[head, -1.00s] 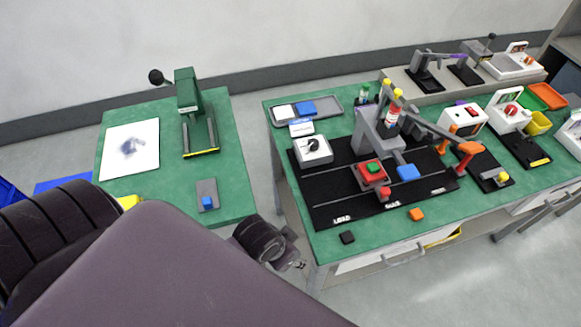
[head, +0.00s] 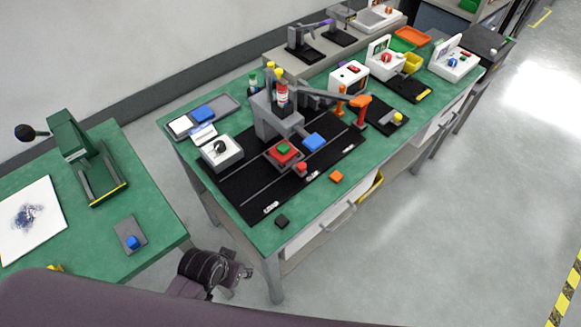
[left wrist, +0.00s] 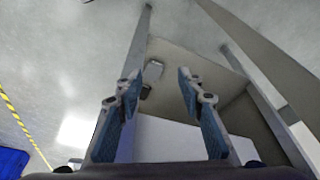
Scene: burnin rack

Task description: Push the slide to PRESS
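The LOAD label (head: 270,208) is at the near left end; the far right label (head: 358,142) is too small to read. A grey press column (head: 268,122) stands behind. My left gripper (head: 243,277) is low before the bench's left front corner, apart from the slide. The left wrist view shows its fingers (left wrist: 158,90) open and empty. My right gripper is not in view.
A blue block (head: 314,140) is right of the carriage. An orange block (head: 336,176) and a black block (head: 282,221) lie near the front edge. A drawer with a handle (head: 338,217) is below. A second green table (head: 150,185) stands left. The floor at right is clear.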

